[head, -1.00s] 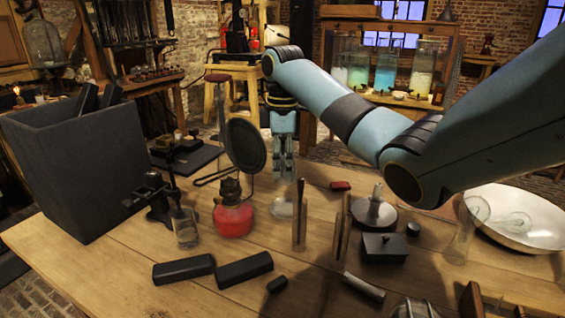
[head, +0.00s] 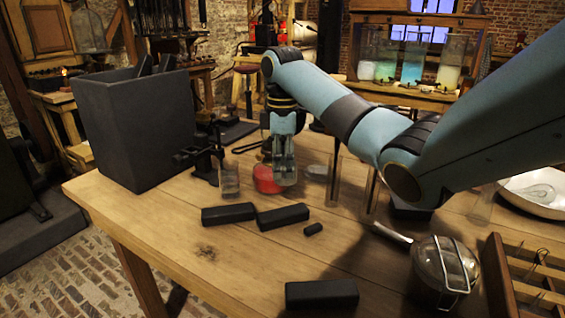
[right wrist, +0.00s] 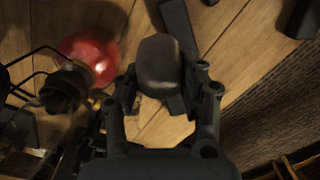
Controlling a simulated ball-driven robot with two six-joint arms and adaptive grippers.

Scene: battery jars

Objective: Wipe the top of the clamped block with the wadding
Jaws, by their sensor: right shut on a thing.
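My right gripper (head: 285,178) hangs over the table, in front of the red lamp (head: 266,180). In the right wrist view its fingers (right wrist: 165,85) are shut on a dark, rounded pad (right wrist: 161,62), which looks like the wadding. The pad is above the table, with a black bar partly hidden beneath it. A black clamp (head: 203,157) stands at the table's left, beside the grey bin and to the left of my gripper. Whether a block sits in its jaws is too dark and small to tell. My left gripper is out of view.
Another black bar (head: 322,295) lies nearer. A small glass (head: 229,182) stands by the clamp. The tall grey bin (head: 135,130) is at left. The table's front left is clear.

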